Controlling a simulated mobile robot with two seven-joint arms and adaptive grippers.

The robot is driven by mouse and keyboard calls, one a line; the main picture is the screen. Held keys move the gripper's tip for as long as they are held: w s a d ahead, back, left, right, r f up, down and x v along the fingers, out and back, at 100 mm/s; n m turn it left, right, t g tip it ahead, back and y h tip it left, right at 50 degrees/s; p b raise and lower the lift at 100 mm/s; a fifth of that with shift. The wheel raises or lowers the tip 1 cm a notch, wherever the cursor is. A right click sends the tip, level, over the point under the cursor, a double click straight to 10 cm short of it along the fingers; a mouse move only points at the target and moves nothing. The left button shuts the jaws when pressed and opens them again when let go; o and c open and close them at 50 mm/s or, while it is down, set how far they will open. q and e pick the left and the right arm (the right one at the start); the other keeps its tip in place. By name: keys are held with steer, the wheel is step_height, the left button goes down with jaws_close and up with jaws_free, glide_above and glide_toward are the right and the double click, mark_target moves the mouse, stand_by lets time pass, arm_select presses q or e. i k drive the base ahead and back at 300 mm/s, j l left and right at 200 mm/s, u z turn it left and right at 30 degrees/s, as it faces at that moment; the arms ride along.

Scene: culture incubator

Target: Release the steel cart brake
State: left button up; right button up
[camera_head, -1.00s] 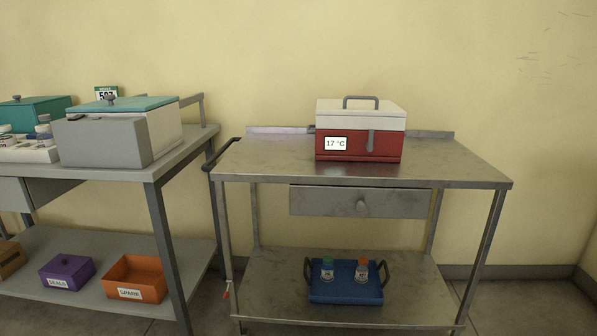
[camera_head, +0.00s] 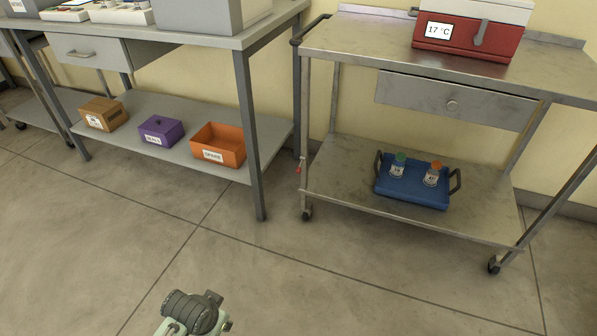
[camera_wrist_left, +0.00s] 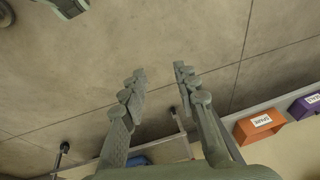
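The steel cart (camera_head: 345,185) stands at the right in the head view, on caster wheels. A small red-tipped part (camera_head: 298,170), possibly the brake lever, is on its front left leg above the left caster (camera_head: 307,214). My left gripper (camera_wrist_left: 159,72) is open and empty in the left wrist view, its two fingers apart above the floor. A cart wheel (camera_wrist_left: 173,109) shows beyond the fingers, apart from them. A part of my arm shows at the bottom of the head view. My right gripper cannot be made out.
A grey bench (camera_head: 245,60) stands left of the cart, with an orange bin (camera_head: 225,145), a purple box (camera_head: 160,131) and a brown box (camera_head: 104,113) on its lower shelf. A blue tray (camera_head: 412,190) with two bottles sits on the cart's lower shelf. The floor in front is clear.

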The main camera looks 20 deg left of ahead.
mark_target(298, 170)
steer(key=i+j, duration=0.15)
steer(key=j, duration=0.2)
steer(key=i+j, duration=0.1)
steer(key=j, duration=0.25)
steer(key=i+j+z, duration=0.1)
steer(key=j, duration=0.25)
steer(key=i+j, duration=0.15)
steer(key=j, duration=0.25)
steer(key=i+j, duration=0.15)
steer(key=j, duration=0.2)
steer(key=i+j, duration=0.1)
steer(key=j, duration=0.25)
steer(key=z, duration=0.05)
